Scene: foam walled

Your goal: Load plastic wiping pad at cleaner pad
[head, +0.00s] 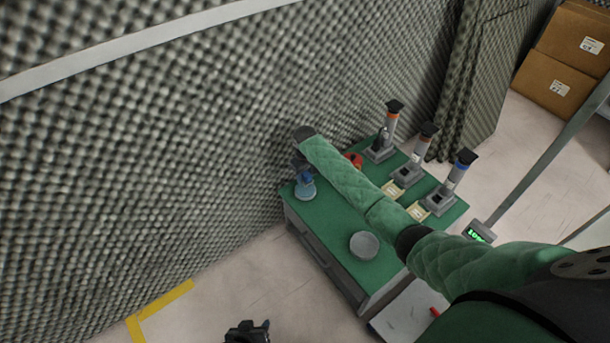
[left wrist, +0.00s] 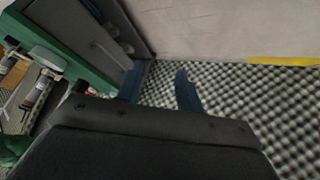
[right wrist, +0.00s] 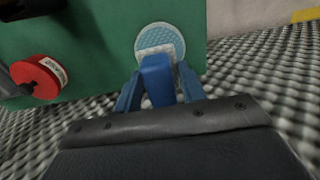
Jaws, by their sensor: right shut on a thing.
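A round light-blue textured pad (right wrist: 160,38) with a white strip and an upright blue handle (right wrist: 158,80) stands on the green table. In the head view the pad (head: 305,192) is at the table's left end. My right gripper (right wrist: 158,88) is shut on the handle from above; in the head view it is mostly hidden behind my right arm. A grey round dish (head: 364,246) lies nearer on the table; I cannot tell whether it is the cleaner pad. My left gripper (left wrist: 160,85) is open and empty, beyond the table's side; it also shows low in the head view (head: 247,330).
The green table (head: 330,225) also holds several grey stands (head: 408,173) with upright tools and a red roll (right wrist: 38,80). A foam wall (head: 150,150) rises behind it. Cardboard boxes (head: 565,50) are at the far right.

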